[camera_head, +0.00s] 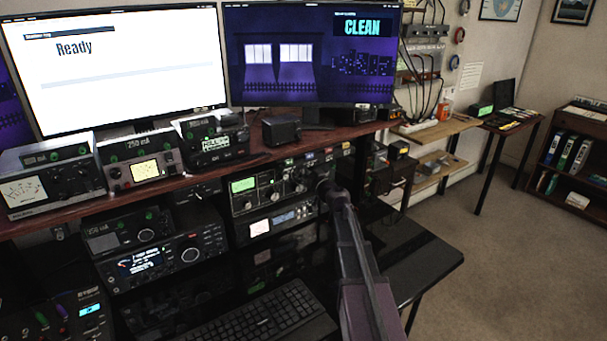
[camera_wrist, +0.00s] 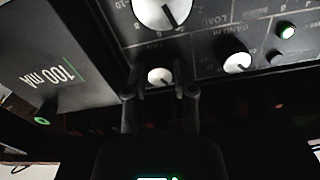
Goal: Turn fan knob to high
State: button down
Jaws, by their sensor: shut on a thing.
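A small white knob (camera_wrist: 160,75) sits between the fingertips of my gripper (camera_wrist: 161,88) in the wrist view, on a dark panel. My gripper is shut on this knob. No label on it is readable, so I cannot confirm from lettering that it is the fan knob. In the head view my gripper (camera_head: 326,187) reaches the right end of the radio unit with a green display (camera_head: 243,185) under the shelf. My arm hides part of that panel's right side, and the gripped knob does not show there.
A large white knob (camera_wrist: 163,12) and another white knob (camera_wrist: 237,62) are close by on the panel, with a lit green lamp (camera_wrist: 286,31). A grey meter box (camera_wrist: 60,75) adjoins at left. The shelf (camera_head: 300,138) overhangs; a keyboard (camera_head: 262,315) lies below.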

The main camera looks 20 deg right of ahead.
jog(key=m, duration=1.3)
jog(key=shift+m, duration=0.4)
jog(key=c, duration=0.7)
grip_release()
jog(key=shift+v, duration=6)
jog(key=shift+a, duration=0.1)
